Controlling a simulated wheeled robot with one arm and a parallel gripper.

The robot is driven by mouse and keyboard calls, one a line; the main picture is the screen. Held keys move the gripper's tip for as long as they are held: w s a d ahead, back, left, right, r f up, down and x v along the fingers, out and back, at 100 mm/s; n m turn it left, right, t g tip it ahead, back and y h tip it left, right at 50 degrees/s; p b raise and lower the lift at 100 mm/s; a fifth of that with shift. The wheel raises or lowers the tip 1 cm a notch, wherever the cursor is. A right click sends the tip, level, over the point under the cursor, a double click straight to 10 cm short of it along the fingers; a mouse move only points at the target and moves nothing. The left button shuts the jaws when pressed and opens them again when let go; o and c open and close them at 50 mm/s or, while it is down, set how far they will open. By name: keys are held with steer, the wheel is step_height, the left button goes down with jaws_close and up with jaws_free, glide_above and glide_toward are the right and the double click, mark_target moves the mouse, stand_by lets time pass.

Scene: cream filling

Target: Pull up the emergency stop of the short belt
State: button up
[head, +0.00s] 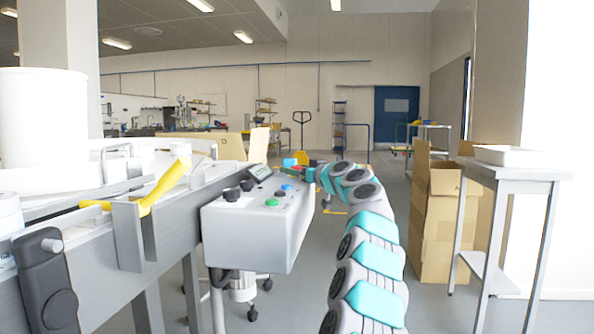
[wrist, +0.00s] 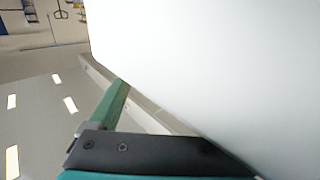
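A light grey control box (head: 255,232) stands beside the belt line in the head view. Its top carries black knobs (head: 232,195), a green button (head: 272,202), a blue button (head: 286,187) and a small display (head: 258,172). I cannot make out a red emergency stop on it for sure. My gripper (head: 300,173) is at the far right end of the box, small and partly lost among my arm links. In the wrist view one green finger (wrist: 112,103) shows beside a large, blank, pale surface (wrist: 230,70). Its opening and any contact are not clear.
A metal conveyor frame (head: 90,250) with a yellow part (head: 165,188) runs along the left. A white drum (head: 42,118) stands on the left. Cardboard boxes (head: 435,225) and a metal table (head: 510,172) stand on the right. Open floor lies between.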

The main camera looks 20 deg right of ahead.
jaws_close()
stand_by(0.5)
